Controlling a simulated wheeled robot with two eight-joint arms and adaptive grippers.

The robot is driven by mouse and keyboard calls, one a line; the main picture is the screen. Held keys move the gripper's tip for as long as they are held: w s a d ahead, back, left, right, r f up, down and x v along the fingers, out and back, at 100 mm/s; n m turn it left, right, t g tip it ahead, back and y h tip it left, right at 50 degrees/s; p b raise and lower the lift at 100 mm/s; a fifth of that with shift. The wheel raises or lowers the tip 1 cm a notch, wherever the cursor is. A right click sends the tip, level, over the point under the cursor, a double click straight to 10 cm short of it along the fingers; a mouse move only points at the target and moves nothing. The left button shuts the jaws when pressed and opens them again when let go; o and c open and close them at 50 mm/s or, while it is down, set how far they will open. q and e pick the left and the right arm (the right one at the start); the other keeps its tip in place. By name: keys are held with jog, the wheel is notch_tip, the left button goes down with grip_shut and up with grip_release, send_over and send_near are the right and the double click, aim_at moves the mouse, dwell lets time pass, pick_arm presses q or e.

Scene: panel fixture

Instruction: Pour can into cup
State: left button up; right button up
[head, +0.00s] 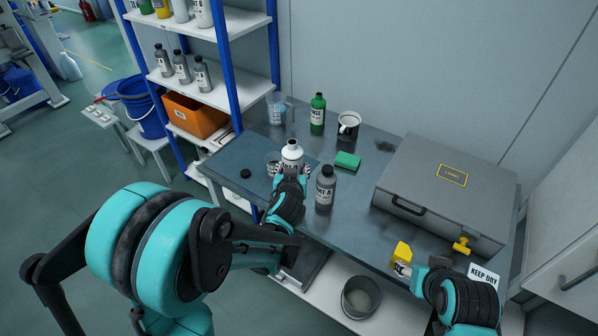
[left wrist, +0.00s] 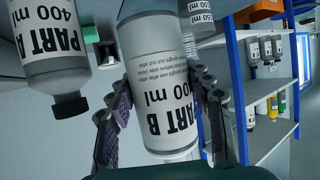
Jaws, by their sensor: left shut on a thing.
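The white can (head: 292,152), labelled Part B 400 ml in the left wrist view (left wrist: 165,65), is upright in my left gripper (head: 290,172). The gripper's fingers (left wrist: 160,125) are shut around its sides.
A grey Part A bottle (head: 325,188) stands close right of the left gripper. A grey case (head: 447,185) fills the right. A black cap (head: 245,173) lies left.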

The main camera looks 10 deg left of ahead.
pick_arm(q)
jog(key=shift+m+h, duration=0.4)
jog(key=shift+h, duration=0.1)
jog(key=w+f+b, duration=0.1)
jog(key=f, duration=0.1)
jog(key=w+f+b, duration=0.1)
jog(key=w+f, duration=0.1)
jog(key=w+f+b, duration=0.1)
jog(key=f, duration=0.1)
jog(key=shift+w+d+f, duration=0.1)
jog(key=shift+w+f, duration=0.15)
jog(key=shift+w, duration=0.15)
jog(key=shift+w+f+t+b, duration=0.3)
jog(key=shift+w+f, duration=0.15)
jog(key=shift+w, duration=0.1)
pick_arm(e)
notch_tip(320, 180, down, 5)
jog(key=shift+d+f, duration=0.1)
jog(key=shift+d, duration=0.05)
pick_arm(q)
jog(key=shift+d, duration=0.1)
